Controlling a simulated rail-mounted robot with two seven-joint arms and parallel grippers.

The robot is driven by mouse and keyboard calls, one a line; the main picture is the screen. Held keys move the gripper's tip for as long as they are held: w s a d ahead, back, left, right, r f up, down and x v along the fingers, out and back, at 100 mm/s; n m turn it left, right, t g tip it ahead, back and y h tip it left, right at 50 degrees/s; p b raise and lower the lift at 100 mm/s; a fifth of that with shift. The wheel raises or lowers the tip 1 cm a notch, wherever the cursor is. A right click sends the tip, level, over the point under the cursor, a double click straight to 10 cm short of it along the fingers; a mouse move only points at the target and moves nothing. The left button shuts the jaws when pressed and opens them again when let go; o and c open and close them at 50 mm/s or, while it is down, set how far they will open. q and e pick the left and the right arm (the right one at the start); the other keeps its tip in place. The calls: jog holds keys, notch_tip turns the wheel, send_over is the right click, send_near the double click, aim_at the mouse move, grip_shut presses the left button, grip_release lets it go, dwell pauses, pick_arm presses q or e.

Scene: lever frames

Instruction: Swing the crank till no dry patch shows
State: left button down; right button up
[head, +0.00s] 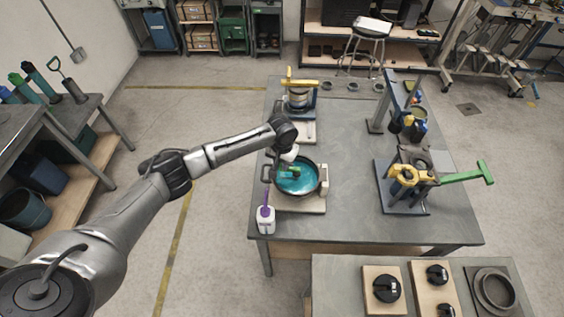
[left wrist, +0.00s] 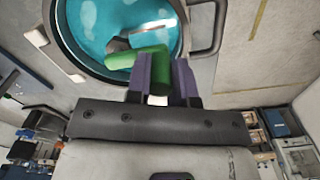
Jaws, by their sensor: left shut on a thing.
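A round dark-rimmed pan (head: 318,190) with teal contents sits on a pale base near the table's left edge. It fills the top of the left wrist view (left wrist: 188,25). A green crank handle (head: 296,174) stands in the pan, and it shows in the left wrist view (left wrist: 150,57) joined to a grey arm over the teal surface. My left gripper (left wrist: 162,68) is shut on the green handle, its purple fingers on either side. In the head view my left gripper (head: 285,166) partly covers the pan's upper left. A pale streak shows near the grey arm; I cannot tell whether it is dry.
A white container with a purple handle (head: 266,220) stands just in front of the pan. A yellow-handled device (head: 299,98) stands behind it. A yellow-topped stand with a green lever (head: 466,175) is at right. The table's middle (head: 350,170) is clear.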

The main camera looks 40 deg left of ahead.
pick_arm(q)
jog(key=shift+w+a+r+m+p, duration=0.2)
jog(key=shift+w+m+p, duration=0.15)
jog(key=shift+m+p, duration=0.35)
jog(key=shift+w+a+f+m, duration=0.1)
jog(key=shift+w+m, duration=0.1)
jog(key=shift+m, duration=0.3)
jog(key=shift+w+a+m, duration=0.1)
jog(key=shift+w+m, duration=0.05)
jog(key=shift+m, duration=0.35)
jog(key=w+m, duration=0.1)
jog(key=m, duration=0.2)
jog(key=shift+w+a+f+m, duration=0.1)
jog(key=shift+w+m, duration=0.2)
jog(key=shift+w, duration=0.05)
jog(key=w+m, duration=0.1)
jog(key=m, duration=0.1)
jog(key=w+m, duration=0.1)
jog(key=m, duration=0.1)
jog(key=shift+w+d+m+b, duration=0.25)
jog(key=shift+w+m+b, duration=0.1)
jog(key=shift+m, duration=0.55)
jog(key=shift+w+d+m+b, duration=0.25)
jog(key=shift+m+b, duration=0.05)
jog(key=shift+m, duration=0.6)
jog(key=c, duration=1)
grip_release()
